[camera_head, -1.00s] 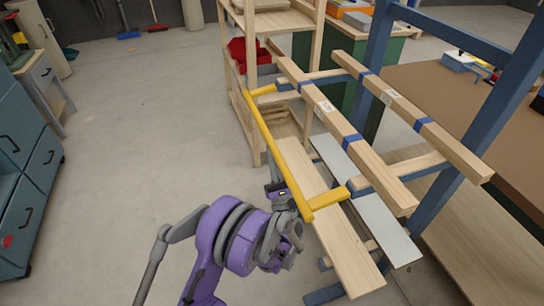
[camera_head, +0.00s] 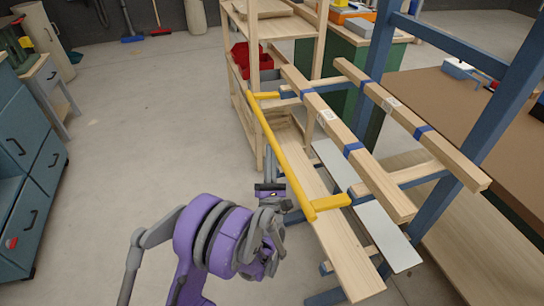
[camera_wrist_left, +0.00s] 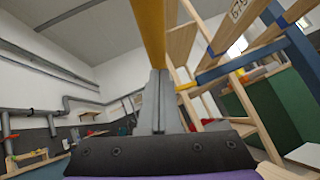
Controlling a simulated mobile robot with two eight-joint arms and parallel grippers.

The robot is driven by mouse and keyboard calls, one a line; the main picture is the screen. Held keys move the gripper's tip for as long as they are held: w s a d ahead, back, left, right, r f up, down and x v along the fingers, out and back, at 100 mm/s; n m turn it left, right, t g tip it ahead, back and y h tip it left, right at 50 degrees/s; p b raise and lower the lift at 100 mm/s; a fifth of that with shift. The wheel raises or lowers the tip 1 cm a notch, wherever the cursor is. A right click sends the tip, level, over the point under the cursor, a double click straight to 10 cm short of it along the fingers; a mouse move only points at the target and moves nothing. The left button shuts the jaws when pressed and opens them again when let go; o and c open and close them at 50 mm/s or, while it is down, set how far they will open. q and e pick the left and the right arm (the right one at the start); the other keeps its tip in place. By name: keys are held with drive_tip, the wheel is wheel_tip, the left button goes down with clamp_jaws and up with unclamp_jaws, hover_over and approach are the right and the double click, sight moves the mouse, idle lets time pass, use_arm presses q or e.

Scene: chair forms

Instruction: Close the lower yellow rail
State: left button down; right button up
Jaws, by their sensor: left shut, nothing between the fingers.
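A yellow rail (camera_head: 280,155) runs lengthwise along the left side of the blue and wood rack, with short yellow arms (camera_head: 332,202) at its ends joining blue bars. It stands out to the left of the wooden beams. My left gripper (camera_head: 270,182) is beside the rail's left side, near its front half. In the left wrist view my left gripper (camera_wrist_left: 160,85) has its fingers together and empty. The yellow rail (camera_wrist_left: 152,35) passes just above the fingertips there; I cannot tell whether they touch. I see only one yellow rail. My right gripper is out of view.
Two wooden beams (camera_head: 350,140) with blue bands lie to the right of the rail. A pale board (camera_head: 335,235) and a white strip (camera_head: 385,235) sit below. A wooden shelf (camera_head: 257,75) with a red bin (camera_head: 240,58) stands behind. The floor at left is clear.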

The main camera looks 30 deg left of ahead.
sight(270, 138)
use_arm(q)
wheel_tip(270, 138, up, 6)
drive_tip(key=m+h+p, duration=0.5)
drive_tip(key=m+h, duration=0.3)
drive_tip(key=m, duration=0.1)
drive_tip(key=shift+m, duration=0.3)
drive_tip(key=w+d+r+m+g+h+p, duration=0.4)
drive_tip(key=w+r+m+p, duration=0.1)
drive_tip(key=r+m+p, duration=0.1)
drive_tip(key=shift+d+r+m+p, duration=0.2)
drive_tip(key=shift+r+m+p, duration=0.2)
drive_tip(key=shift+m+p, duration=0.45)
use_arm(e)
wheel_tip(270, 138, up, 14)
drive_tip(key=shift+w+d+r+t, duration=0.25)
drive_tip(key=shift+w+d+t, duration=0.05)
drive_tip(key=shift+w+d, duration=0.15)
use_arm(q)
drive_tip(key=shift+w, duration=0.1)
